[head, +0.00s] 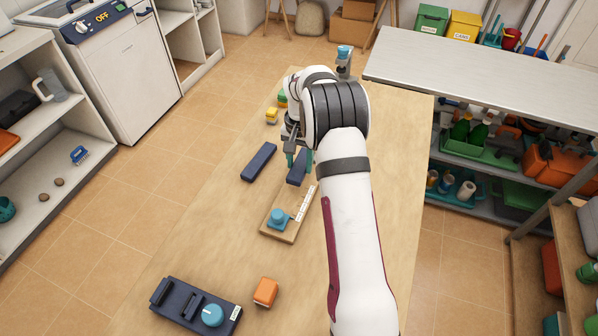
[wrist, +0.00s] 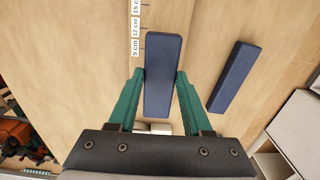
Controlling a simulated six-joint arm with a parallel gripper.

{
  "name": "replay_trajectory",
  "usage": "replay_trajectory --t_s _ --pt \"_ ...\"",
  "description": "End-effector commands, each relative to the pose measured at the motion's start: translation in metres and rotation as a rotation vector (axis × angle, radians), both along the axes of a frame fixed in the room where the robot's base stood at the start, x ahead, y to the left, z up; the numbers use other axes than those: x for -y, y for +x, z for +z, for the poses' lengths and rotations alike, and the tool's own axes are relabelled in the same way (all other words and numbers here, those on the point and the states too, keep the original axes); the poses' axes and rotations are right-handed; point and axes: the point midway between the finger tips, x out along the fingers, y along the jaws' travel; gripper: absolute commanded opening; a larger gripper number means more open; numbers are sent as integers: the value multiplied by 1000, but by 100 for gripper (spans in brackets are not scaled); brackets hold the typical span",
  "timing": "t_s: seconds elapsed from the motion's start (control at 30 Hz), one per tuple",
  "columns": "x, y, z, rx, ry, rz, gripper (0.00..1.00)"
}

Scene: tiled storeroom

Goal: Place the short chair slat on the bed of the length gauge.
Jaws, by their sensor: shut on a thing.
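My gripper (head: 299,160) is shut on a dark blue slat (head: 296,174). In the wrist view the held slat (wrist: 163,85) lies lengthwise between the two green fingers (wrist: 160,72). A second dark blue slat (head: 259,162) lies apart on the table to the left; it also shows at the right in the wrist view (wrist: 233,77). I cannot tell surely which is shorter. The length gauge (head: 270,234) is a wooden board with a white scale and a teal knob. The held slat is at its far end, beside the scale (wrist: 136,28) in the wrist view; contact is unclear.
A dark blue fixture (head: 180,307) with a teal knob and an orange block (head: 265,291) are at the near end of the table. Yellow and green blocks (head: 272,115) lie farther back. A blue-topped item (head: 344,58) stands at the far edge. The right side is bare.

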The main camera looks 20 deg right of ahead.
Motion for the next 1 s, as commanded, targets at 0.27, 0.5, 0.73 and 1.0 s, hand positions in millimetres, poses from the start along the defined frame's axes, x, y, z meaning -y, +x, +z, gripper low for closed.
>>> replay_trajectory --t_s 0.27,0.5,0.73,1.0 --pt "-1 1 -39 0 0 0 0" --pt "-1 1 -40 0 0 0 0" --pt "-1 0 -41 -1 0 0 79" --pt "-1 1 -40 0 0 0 79"
